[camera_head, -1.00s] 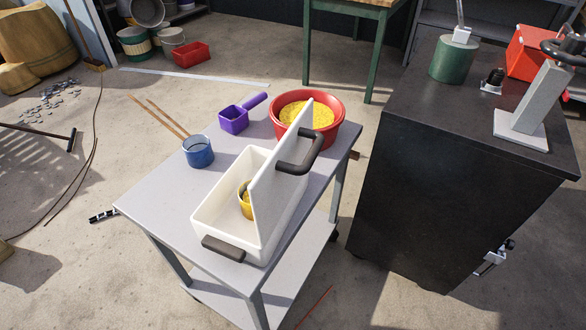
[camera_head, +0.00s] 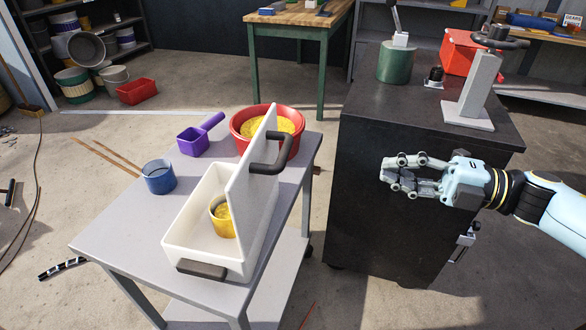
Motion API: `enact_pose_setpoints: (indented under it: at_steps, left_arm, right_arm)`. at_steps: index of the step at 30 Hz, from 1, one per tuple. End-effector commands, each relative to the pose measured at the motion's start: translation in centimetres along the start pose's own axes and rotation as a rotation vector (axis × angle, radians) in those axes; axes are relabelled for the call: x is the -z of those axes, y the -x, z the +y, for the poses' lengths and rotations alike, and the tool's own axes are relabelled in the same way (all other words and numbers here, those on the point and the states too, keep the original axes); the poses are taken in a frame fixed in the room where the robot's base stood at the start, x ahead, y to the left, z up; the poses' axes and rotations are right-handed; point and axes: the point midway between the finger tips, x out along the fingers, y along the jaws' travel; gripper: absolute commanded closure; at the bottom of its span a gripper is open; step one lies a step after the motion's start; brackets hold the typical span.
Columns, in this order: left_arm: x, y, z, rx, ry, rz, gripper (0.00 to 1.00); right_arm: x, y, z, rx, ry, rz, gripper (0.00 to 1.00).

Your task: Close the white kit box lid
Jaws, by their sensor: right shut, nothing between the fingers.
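The white kit box (camera_head: 186,232) stands on the grey cart (camera_head: 110,235), with a dark handle (camera_head: 202,269) at its near end. Its lid (camera_head: 252,188) stands up steeply along the box's right side and carries a dark handle (camera_head: 272,160). A yellow cup (camera_head: 221,216) sits inside the box, partly hidden by the lid. My right gripper (camera_head: 388,170) is to the right of the cart, in front of the black cabinet in the picture. It is shut and empty, apart from the lid. My left gripper is not in view.
On the cart are a blue cup (camera_head: 159,178), a purple scoop (camera_head: 195,141) and a red bowl (camera_head: 250,122) of yellow material behind the lid. The black cabinet (camera_head: 365,215) stands to the right, with a press (camera_head: 474,90) and green cylinder (camera_head: 395,62) on top.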

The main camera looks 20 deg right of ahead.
Motion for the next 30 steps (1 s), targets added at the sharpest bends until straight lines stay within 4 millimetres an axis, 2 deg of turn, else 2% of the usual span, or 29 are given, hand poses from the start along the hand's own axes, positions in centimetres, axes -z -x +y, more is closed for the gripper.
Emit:
enact_pose_setpoints:
  at_steps: [3,8,11,21,25,30]
  left_arm:
    - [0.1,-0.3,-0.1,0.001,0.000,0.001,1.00]
    - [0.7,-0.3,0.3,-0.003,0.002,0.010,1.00]
    - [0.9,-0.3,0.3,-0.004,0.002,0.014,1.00]
    - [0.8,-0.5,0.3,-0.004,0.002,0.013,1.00]
    - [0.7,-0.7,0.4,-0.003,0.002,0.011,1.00]
    - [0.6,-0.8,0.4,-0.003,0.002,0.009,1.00]
  right_arm:
    - [1.6,-0.3,1.2,0.025,0.090,0.109,1.00]
    - [2.2,-1.4,1.5,0.028,0.110,0.134,1.00]
    - [2.4,-3.0,1.5,0.024,0.108,0.133,1.00]
    - [3.3,-10.2,1.2,0.023,0.105,0.130,1.00]
    - [3.5,-12.3,1.1,0.025,0.105,0.130,1.00]
    - [3.7,-13.8,1.0,0.028,0.104,0.130,1.00]
